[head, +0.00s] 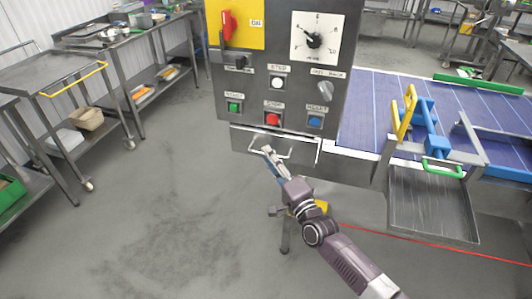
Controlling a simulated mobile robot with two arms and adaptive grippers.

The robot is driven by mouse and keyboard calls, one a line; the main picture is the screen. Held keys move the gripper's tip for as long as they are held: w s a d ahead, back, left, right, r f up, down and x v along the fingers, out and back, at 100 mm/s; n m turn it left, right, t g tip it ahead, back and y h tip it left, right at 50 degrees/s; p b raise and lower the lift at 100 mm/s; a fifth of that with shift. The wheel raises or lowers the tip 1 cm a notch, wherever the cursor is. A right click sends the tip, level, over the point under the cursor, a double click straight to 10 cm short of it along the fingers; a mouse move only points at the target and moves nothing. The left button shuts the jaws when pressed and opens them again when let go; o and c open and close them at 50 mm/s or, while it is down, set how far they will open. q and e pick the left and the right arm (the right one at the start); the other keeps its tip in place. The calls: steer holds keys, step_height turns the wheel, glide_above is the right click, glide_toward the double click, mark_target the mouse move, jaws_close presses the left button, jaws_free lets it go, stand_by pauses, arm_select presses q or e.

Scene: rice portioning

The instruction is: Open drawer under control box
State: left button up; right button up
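The grey control box (290,93) fills the upper middle of the head view, with a dial, a red switch and several coloured buttons. Directly under it is the metal drawer (240,139), with a pale bar handle on its front (291,156). I cannot tell whether the drawer stands slightly out. My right gripper (270,156) reaches up from the lower right, its fingertips at the left part of the handle. The fingers overlap the handle in the picture; whether they touch or grip it is unclear. My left gripper is not in view.
A blue conveyor (385,95) runs to the right of the box, with a metal tray (433,205) hanging at its front. Steel tables (110,62) and a wheeled cart (60,75) stand at the left. The floor (150,220) before the drawer is mostly clear.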

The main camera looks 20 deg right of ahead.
steer(key=shift+x, duration=0.9)
jaws_close()
